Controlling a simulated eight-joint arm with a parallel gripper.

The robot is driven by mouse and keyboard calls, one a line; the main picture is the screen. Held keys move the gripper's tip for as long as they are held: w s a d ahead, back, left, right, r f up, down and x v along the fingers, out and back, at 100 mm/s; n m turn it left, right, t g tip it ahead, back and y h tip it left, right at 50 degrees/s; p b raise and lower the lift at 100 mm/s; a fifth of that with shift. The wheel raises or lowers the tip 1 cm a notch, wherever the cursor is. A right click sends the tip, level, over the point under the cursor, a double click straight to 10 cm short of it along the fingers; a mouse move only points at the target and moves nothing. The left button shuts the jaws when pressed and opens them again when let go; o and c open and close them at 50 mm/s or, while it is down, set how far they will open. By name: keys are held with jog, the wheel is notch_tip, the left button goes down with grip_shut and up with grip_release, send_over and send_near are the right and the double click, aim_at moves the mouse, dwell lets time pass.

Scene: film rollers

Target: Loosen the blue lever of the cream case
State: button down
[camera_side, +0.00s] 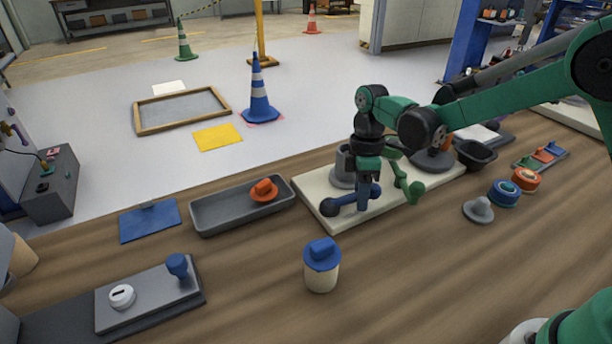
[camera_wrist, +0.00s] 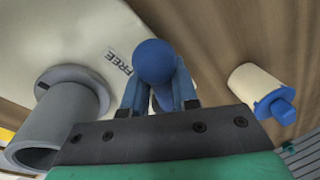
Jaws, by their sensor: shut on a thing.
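The cream case (camera_side: 335,221) lies flat on the wooden bench, with grey and green fittings on top. Its blue lever (camera_side: 375,191) is near the left front part of the case. In the wrist view the lever's round blue knob (camera_wrist: 154,61) is between my fingers, beside the printed word FREE (camera_wrist: 120,64) on the case. My gripper (camera_side: 363,206) points down over the case and is shut on the blue lever; it also shows in the wrist view (camera_wrist: 158,92). The fingers hide part of the lever's arm.
A grey upright cylinder (camera_wrist: 62,110) stands close beside my gripper. A green lever (camera_side: 408,186) is just to its right. A cream bottle with a blue cap (camera_side: 322,275) stands in front.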

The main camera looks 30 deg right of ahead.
jog(key=shift+s+d, duration=0.1)
jog(key=shift+d, duration=0.2)
jog(key=c, duration=0.7)
grip_release()
jog(key=shift+o, duration=0.2)
jog(key=shift+a, duration=0.1)
jog(key=shift+w+d+r, duration=0.1)
jog(key=shift+w+r, duration=0.05)
jog(key=shift+r, duration=0.75)
jog(key=shift+w+d+r, duration=0.1)
jog(key=shift+w+r, duration=0.1)
jog(key=shift+r, duration=0.75)
jog(key=shift+w+d+r, duration=0.1)
jog(key=shift+w+r, duration=0.05)
jog(key=shift+r, duration=0.75)
